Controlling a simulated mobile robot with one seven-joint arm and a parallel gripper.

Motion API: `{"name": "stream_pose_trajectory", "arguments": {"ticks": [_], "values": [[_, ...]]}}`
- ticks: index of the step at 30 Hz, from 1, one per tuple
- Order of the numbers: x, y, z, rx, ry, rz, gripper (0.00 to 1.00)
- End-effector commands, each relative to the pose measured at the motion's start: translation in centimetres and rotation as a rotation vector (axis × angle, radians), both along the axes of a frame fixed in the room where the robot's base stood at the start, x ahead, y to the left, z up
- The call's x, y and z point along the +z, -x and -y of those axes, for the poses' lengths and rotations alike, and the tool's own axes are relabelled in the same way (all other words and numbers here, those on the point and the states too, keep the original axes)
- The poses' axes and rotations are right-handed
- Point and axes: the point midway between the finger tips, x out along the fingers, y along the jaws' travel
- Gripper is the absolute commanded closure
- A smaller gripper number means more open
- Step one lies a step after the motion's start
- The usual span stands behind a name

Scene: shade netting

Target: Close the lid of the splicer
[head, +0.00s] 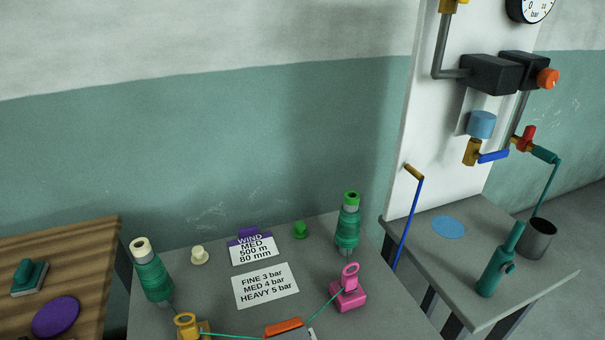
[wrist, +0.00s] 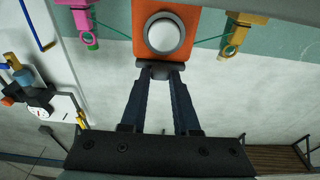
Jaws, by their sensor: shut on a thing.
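The splicer shows in the wrist view as an orange part (wrist: 187,47) with a round silver-white piece on its face. A dark grey tab (wrist: 143,66) is on its lower edge in that picture. My gripper (wrist: 160,76) is shut on this tab, its two dark fingers meeting there. In the head view only an orange strip of the splicer (head: 283,327) shows at the bottom edge; my gripper is not seen there. I cannot tell the lid's exact angle.
Green thread runs between a yellow guide (head: 186,326) and a pink guide (head: 348,290), past the splicer. Two green cones (head: 152,277) (head: 347,232) stand on the grey table (head: 215,290). A side table (head: 540,280) holds a green bottle-shaped thing (head: 497,266) and a grey cup (head: 538,239).

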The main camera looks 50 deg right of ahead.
Motion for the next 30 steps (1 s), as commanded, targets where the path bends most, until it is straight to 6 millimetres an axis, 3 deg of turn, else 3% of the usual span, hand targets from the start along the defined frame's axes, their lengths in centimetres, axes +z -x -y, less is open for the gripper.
{"name": "stream_pose_trajectory", "arguments": {"ticks": [2, 3, 7, 22, 30], "values": [[-0.3, 0.0, 0.0, 0.001, -0.004, -0.007, 1.00], [-0.3, 0.0, 0.0, 0.001, -0.004, -0.007, 0.65], [-0.2, 0.0, 0.0, 0.001, -0.003, -0.005, 0.42], [-0.2, 0.3, -0.2, 0.000, -0.001, -0.003, 0.40], [-1.0, 3.6, -2.2, -0.001, -0.003, -0.009, 0.40]]}}
